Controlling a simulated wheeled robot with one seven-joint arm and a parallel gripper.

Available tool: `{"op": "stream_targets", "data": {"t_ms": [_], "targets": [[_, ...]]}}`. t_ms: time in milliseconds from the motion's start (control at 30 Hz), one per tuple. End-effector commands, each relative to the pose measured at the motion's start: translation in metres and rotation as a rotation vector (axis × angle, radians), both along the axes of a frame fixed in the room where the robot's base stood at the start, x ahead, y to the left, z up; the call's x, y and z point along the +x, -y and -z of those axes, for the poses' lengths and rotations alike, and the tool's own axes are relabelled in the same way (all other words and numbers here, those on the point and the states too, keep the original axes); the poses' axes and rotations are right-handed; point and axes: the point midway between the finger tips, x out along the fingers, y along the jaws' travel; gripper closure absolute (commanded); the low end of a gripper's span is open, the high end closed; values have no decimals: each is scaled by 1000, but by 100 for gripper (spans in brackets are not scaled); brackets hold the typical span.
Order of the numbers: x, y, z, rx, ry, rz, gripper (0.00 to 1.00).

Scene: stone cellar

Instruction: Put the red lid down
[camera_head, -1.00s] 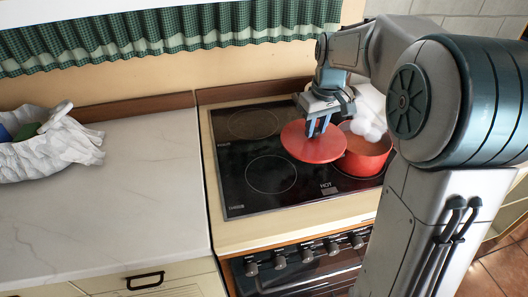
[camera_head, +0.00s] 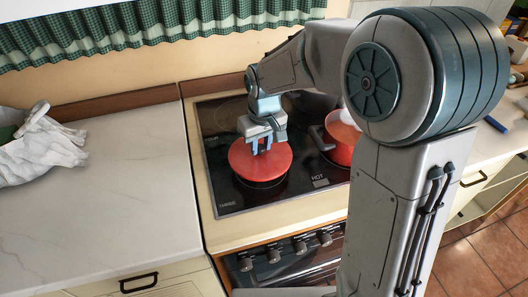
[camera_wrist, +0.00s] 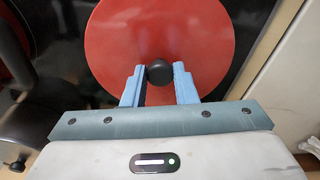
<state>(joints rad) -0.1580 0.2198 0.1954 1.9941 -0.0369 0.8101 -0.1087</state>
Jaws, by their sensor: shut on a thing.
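The red lid (camera_head: 260,164) is a round disc over the front left ring of the black stove top. My gripper (camera_head: 261,147) is above it with its fingers pointing down at the lid's middle. In the wrist view the blue fingers (camera_wrist: 159,84) are shut on the lid's black knob (camera_wrist: 159,72), and the red disc (camera_wrist: 160,28) spreads out beyond them. I cannot tell whether the lid touches the glass or hangs just above it.
A red pot (camera_head: 341,136) stands on the stove to the right, partly hidden by my arm. The black stove top (camera_head: 229,202) has bare glass at its front edge. The white counter (camera_head: 110,190) at left is mostly clear, with a crumpled white cloth (camera_head: 45,150) on it.

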Motion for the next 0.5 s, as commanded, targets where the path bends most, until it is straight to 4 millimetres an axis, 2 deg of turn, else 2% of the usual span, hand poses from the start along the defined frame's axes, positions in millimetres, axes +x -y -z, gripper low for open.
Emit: {"op": "stream_targets", "data": {"t_ms": [233, 500], "targets": [[-1, 0, 34, -1, -3, -1, 100], [0, -1, 37, -1, -1, -2, 100]]}}
